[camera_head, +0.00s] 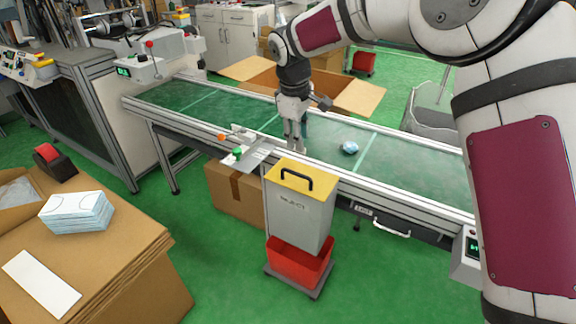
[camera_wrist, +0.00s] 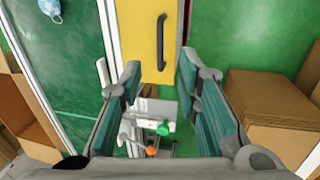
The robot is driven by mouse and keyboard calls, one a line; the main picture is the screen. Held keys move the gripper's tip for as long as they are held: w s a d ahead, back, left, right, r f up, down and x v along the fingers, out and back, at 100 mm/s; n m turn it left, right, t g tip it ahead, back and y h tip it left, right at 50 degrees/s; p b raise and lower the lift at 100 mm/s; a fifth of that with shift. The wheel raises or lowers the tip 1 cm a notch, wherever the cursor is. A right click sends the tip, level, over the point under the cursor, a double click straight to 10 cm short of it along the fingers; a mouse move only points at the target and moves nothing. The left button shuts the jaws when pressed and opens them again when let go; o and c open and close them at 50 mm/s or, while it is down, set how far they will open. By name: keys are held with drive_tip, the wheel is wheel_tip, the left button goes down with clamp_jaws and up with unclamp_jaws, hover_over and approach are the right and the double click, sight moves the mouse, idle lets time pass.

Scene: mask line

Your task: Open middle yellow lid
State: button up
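The yellow lid (camera_head: 292,182) lies closed on a grey bin (camera_head: 300,216) labelled "REJECT" beside the conveyor's near side. A black handle (camera_head: 297,177) stands up from it. In the wrist view the lid (camera_wrist: 143,38) and its black handle (camera_wrist: 161,42) are ahead of the fingertips. My gripper (camera_head: 294,142) points down over the conveyor edge, behind the lid and apart from it. In the wrist view my gripper (camera_wrist: 159,66) has its two fingers spread wide, with nothing held between them.
A red bin (camera_head: 300,262) sits below the grey one. A metal bracket with a green knob (camera_head: 238,153) is by the conveyor edge, close to my gripper. A blue mask (camera_head: 349,148) lies on the green belt (camera_head: 405,170). Cardboard boxes (camera_head: 232,190) stand left of the bin.

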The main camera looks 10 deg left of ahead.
drive_tip(key=b, duration=0.3)
approach(299, 175)
drive_tip(key=x, duration=0.8)
drive_tip(key=shift+w+d, duration=0.1)
drive_tip(key=shift+w, duration=0.05)
clamp_jaws()
